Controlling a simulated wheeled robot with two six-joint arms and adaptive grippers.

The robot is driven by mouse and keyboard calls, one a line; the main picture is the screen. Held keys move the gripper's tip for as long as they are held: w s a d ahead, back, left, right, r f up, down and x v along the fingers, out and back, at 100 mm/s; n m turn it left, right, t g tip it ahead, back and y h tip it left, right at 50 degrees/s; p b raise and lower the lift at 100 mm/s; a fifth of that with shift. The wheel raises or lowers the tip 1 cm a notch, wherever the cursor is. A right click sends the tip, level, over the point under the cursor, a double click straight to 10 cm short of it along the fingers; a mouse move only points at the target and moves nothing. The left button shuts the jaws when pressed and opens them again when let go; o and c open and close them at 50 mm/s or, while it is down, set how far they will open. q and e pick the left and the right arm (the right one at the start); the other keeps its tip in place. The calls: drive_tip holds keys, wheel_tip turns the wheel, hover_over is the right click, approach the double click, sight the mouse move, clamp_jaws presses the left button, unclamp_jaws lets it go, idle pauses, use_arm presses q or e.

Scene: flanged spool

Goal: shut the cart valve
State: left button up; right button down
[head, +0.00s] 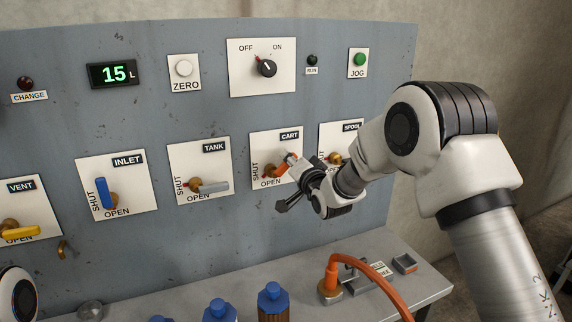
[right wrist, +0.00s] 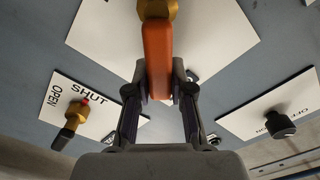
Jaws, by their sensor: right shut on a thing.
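The cart valve is on the white plate marked CART (head: 262,142), with SHUT up its left side and OPEN along its bottom. Its brass hub (right wrist: 157,10) and orange handle (right wrist: 157,55) show in the right wrist view. My right gripper (head: 296,172) is at this plate and partly covers the handle in the head view. In the right wrist view the gripper (right wrist: 160,92) has a finger on each side of the orange handle and is shut on it. The handle's exact angle on the plate is hard to tell. My left gripper is out of view.
The tank valve (head: 212,187) is to the left and the spool valve (head: 334,158) close to the right, partly behind my arm. The inlet valve (head: 107,193) has a blue handle. Below, an orange hose (head: 375,268) and blue-capped bottles (head: 272,302) stand on the ledge.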

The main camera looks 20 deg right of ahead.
drive_tip(key=shift+d+f+m+b, duration=0.25)
drive_tip(key=shift+f+m+b, duration=0.45)
drive_tip(key=shift+m, duration=0.75)
drive_tip(key=shift+d+f+m+b, duration=0.3)
drive_tip(key=shift+f+m+b, duration=0.35)
drive_tip(key=shift+m, duration=0.85)
drive_tip(key=shift+d+f+m+b, duration=0.25)
drive_tip(key=shift+f+m+b, duration=0.4)
drive_tip(key=shift+m, duration=0.8)
drive_tip(key=shift+f, duration=0.15)
drive_tip(key=c, duration=1)
unclamp_jaws()
drive_tip(key=s+d, duration=0.1)
drive_tip(key=s, duration=1.1)
